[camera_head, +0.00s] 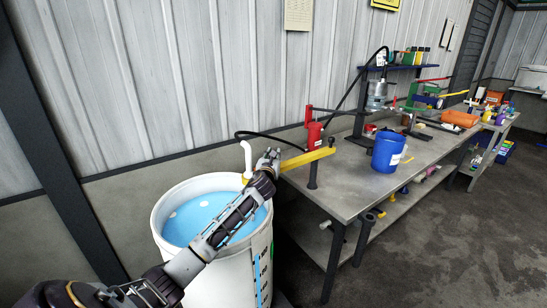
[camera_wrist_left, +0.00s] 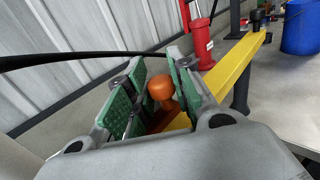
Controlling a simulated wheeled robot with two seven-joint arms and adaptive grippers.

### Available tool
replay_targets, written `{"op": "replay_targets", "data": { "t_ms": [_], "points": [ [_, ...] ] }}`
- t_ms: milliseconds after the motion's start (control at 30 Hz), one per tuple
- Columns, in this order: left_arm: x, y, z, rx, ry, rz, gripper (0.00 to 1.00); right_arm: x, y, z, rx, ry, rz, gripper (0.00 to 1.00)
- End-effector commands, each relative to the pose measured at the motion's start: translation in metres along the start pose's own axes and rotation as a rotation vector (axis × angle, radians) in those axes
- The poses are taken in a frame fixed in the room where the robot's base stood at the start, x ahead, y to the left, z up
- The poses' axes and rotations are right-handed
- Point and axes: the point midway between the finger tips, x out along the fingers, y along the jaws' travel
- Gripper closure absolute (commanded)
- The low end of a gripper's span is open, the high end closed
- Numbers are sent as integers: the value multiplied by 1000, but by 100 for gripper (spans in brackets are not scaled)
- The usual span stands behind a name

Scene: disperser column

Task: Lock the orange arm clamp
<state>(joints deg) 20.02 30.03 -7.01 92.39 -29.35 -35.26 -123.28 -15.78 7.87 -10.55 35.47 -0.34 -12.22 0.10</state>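The orange arm clamp (camera_wrist_left: 160,91) shows as a rounded knob on a short stem in the left wrist view, at the near end of the yellow arm (camera_wrist_left: 238,60). My left gripper (camera_wrist_left: 158,92) is open, with its green-padded fingers on either side of the knob. A gap shows on the knob's left; I cannot tell whether the right finger touches it. In the head view my left gripper (camera_head: 270,158) is at the left end of the yellow arm (camera_head: 307,158) and hides the clamp. My right gripper is not in view.
A white drum (camera_head: 166,212) with blue liquid and a white pipe (camera_head: 247,158) stands below my left arm. A red cylinder (camera_head: 314,135) stands behind the yellow arm. A blue bucket (camera_head: 388,152) sits on the workbench (camera_head: 350,192). A black cable (camera_wrist_left: 70,58) runs behind the gripper.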

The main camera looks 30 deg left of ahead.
Motion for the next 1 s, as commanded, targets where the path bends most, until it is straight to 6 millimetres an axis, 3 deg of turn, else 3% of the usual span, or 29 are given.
{"op": "replay_targets", "data": {
  "t_ms": [33,133,633,1000],
  "points": [
    [0,1,0,1,1,1,69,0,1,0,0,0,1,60],
    [0,1,0,1,0,1,57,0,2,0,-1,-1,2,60],
    [-4,0,0,1,-1,-1,57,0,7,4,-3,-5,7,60],
    [-30,0,0,1,0,-1,57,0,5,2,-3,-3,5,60]
  ]
}}
